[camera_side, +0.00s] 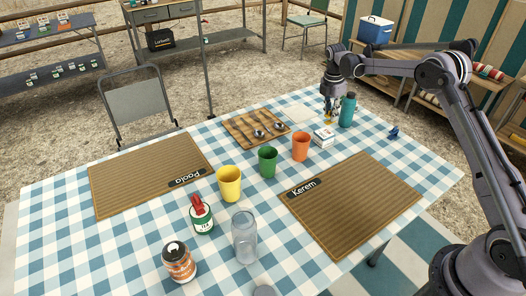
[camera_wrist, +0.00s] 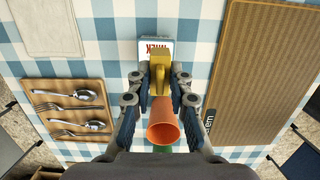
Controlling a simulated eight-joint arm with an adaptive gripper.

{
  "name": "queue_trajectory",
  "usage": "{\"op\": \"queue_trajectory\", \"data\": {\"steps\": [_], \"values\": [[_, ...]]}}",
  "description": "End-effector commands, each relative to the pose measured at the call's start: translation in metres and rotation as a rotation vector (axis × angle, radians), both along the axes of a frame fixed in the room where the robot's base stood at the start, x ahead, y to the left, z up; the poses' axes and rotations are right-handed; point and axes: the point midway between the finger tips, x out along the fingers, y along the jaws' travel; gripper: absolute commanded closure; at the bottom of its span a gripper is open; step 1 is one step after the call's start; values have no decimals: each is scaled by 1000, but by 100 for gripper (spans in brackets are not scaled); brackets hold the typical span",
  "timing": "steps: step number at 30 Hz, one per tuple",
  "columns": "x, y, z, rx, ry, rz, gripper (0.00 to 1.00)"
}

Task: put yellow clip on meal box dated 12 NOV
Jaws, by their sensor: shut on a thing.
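My gripper (camera_side: 332,108) is above the far right part of the table, beside the teal bottle. In the wrist view my gripper (camera_wrist: 160,80) is shut on the yellow clip (camera_wrist: 160,62). The side view shows a white box (camera_side: 323,137) just in front of my gripper. I cannot tell whether clip and box touch. No 12 NOV date is readable, so I cannot tell which thing is the meal box.
An orange cup (camera_side: 301,147), a green cup (camera_side: 267,162) and the teal bottle (camera_side: 347,110) stand near the white box. A cutlery board (camera_side: 238,131) and the Kerem mat (camera_side: 365,205) lie nearby.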

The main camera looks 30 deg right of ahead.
Motion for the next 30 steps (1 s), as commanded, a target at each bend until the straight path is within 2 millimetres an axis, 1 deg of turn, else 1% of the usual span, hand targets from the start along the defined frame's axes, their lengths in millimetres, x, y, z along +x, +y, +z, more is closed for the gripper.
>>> {"op": "queue_trajectory", "data": {"steps": [3,8,15,27,28,30], "values": [[6,5,-5,0,1,0,97],[7,6,-14,0,1,-1,97],[7,6,-44,0,0,0,97],[7,6,-49,0,0,0,97],[7,6,-49,0,0,0,75],[7,6,-49,0,0,0,58]]}}
